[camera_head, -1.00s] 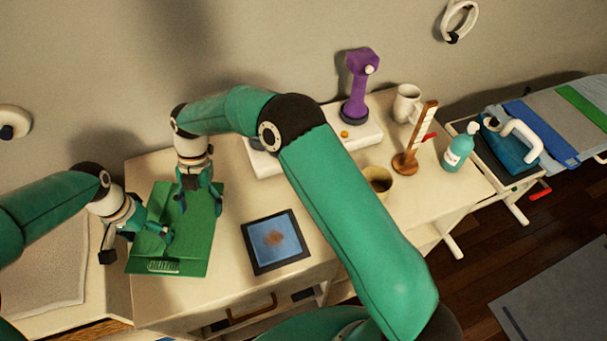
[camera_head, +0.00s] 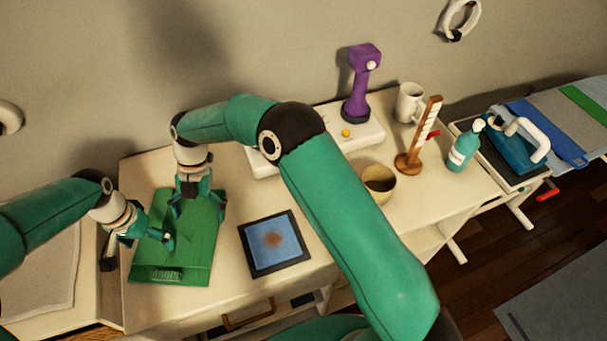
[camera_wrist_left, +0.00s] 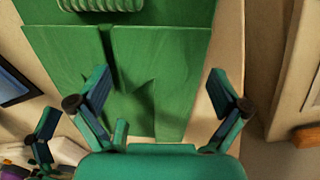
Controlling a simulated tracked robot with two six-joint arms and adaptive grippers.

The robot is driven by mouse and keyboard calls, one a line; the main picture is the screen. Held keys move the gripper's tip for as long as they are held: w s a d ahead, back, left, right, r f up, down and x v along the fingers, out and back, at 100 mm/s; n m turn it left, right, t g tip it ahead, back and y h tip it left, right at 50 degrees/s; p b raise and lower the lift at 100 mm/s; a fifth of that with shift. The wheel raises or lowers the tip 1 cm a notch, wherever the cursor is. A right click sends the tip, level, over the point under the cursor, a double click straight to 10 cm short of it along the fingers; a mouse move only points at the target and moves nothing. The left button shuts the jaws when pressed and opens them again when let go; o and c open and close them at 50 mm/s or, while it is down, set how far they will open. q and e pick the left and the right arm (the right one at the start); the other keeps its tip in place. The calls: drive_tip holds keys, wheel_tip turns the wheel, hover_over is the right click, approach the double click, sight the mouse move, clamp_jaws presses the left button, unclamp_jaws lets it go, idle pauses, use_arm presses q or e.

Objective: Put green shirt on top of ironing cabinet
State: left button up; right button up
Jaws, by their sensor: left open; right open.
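The green shirt (camera_head: 205,255) lies folded and flat on the left part of the cream cabinet top (camera_head: 225,300), which has a drawer handle in front. My left gripper (camera_head: 140,247) is open over the shirt's left edge. In the left wrist view its spread fingers (camera_wrist_left: 158,90) span the shirt (camera_wrist_left: 165,55), with nothing visible held between them. My right gripper (camera_head: 198,212) is open over the shirt's far part, fingers pointing down. I cannot tell whether either gripper's tips touch the cloth.
A dark-framed blue tile (camera_head: 274,242) lies right of the shirt. Further right are a bowl (camera_head: 379,183), a purple device (camera_head: 361,85), a mug (camera_head: 408,102), a wooden stand (camera_head: 410,162) and a spray bottle (camera_head: 465,147). An iron (camera_head: 515,145) sits by an ironing board (camera_head: 570,110).

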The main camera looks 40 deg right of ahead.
drive_tip(key=shift+w+d+r, duration=0.15)
drive_tip(key=shift+r, duration=0.1)
use_arm(q)
wheel_tip(320, 180, up, 12)
drive_tip(key=shift+w+a, duration=0.25)
drive_tip(key=shift+a, duration=0.1)
use_arm(e)
drive_tip(key=v, duration=1.1)
drive_tip(key=shift+r, duration=0.15)
use_arm(q)
drive_tip(key=shift+f, duration=0.1)
